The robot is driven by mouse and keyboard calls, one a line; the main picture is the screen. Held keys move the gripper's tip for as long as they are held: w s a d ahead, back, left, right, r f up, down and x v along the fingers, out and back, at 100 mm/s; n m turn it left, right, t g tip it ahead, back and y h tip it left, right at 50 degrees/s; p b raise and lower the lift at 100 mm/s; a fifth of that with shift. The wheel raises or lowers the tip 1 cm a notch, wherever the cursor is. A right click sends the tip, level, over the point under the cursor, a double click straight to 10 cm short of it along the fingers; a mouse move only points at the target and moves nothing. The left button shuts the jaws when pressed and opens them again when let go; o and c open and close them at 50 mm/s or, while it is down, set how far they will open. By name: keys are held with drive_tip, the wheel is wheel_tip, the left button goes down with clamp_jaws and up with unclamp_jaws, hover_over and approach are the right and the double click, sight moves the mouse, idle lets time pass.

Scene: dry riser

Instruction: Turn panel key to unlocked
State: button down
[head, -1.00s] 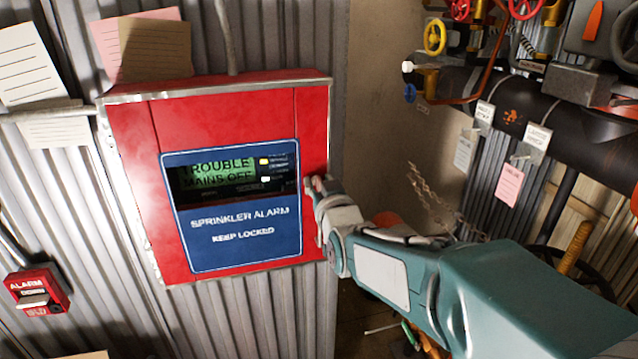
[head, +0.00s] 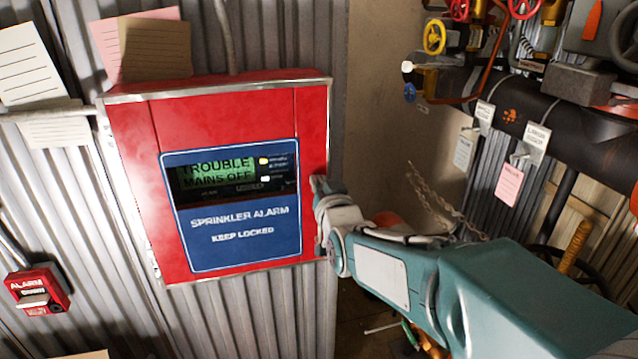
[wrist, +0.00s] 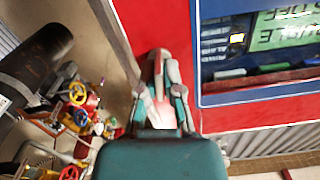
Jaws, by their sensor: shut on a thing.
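The red sprinkler alarm panel (head: 222,115) hangs on a corrugated metal wall in the head view. Its blue front reads "SPRINKLER ALARM KEEP LOCKED", and its display (head: 217,178) reads "TROUBLE MAINS OFF". My gripper (head: 317,190) is at the right edge of the panel's front, and its fingers are shut on the panel key. The key is hidden by the fingers in both views, so its angle cannot be told. In the wrist view, my gripper (wrist: 160,62) points at the red panel face (wrist: 165,20), beside the blue plate (wrist: 262,90).
A red alarm pull box (head: 38,290) is on the wall at lower left. Paper notes (head: 155,50) are above the panel. Pipes and colored valve wheels (head: 435,37) stand at the right, with hanging tags and a chain. A bare wall strip lies between.

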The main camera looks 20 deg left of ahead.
drive_tip(key=m, duration=0.4)
drive_tip(key=shift+d+f, duration=0.1)
drive_tip(key=m, duration=0.4)
drive_tip(key=shift+w+d+f, duration=0.1)
drive_tip(key=shift+d+f+m, duration=0.1)
drive_tip(key=shift+f+m, duration=0.05)
drive_tip(key=shift+m, duration=1.8)
drive_tip(key=shift+f+m, duration=0.15)
drive_tip(key=shift+m, duration=1.8)
drive_tip(key=shift+f+m, duration=0.1)
drive_tip(key=shift+m, duration=0.2)
drive_tip(key=c, duration=0.8)
unclamp_jaws()
drive_tip(key=shift+w, duration=0.1)
drive_tip(key=shift+d, duration=0.1)
